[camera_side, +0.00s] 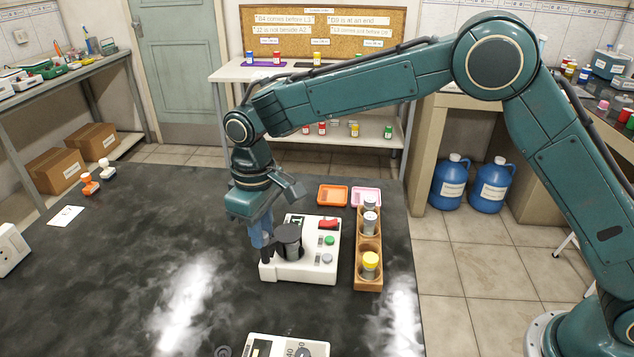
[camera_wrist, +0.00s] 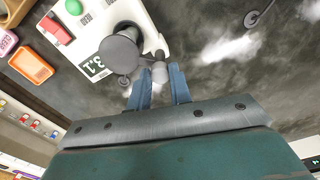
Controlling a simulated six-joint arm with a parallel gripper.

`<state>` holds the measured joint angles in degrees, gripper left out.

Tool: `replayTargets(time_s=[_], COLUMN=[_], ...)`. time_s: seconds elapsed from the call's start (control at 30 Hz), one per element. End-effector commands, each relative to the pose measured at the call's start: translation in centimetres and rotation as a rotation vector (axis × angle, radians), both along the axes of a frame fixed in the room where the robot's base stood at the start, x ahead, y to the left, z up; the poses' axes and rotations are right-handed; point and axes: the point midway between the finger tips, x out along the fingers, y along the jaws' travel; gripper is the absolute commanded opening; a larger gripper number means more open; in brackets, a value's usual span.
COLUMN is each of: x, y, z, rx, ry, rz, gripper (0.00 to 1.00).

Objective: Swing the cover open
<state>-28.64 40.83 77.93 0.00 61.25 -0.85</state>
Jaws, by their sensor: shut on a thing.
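A white instrument (camera_side: 303,268) with a small display, a red switch and a green button stands on the black bench. A dark grey round cover (camera_side: 288,234) sits at its left side; it also shows in the wrist view (camera_wrist: 119,52). A small grey knob (camera_wrist: 160,73) stands out beside the cover. My gripper (camera_side: 264,247) points down at the instrument's left edge. In the wrist view its blue fingers (camera_wrist: 165,80) are on either side of the knob, shut on it. How far the cover is turned is hard to tell.
A wooden rack (camera_side: 368,250) with several capped containers stands close right of the instrument. Orange (camera_side: 332,194) and pink (camera_side: 366,195) trays lie behind. Another white device (camera_side: 284,347) is at the front edge. The bench left of the instrument is mostly clear.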

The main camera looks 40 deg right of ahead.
Motion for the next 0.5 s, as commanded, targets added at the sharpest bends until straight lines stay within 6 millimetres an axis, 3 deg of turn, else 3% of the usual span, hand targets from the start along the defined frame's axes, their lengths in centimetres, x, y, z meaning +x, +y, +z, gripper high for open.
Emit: replayTargets(time_s=[0.5], x=[0.02], y=[0.01], z=[0.06], rx=[0.001], ry=[-0.001], rz=[0.399], gripper=[0.08])
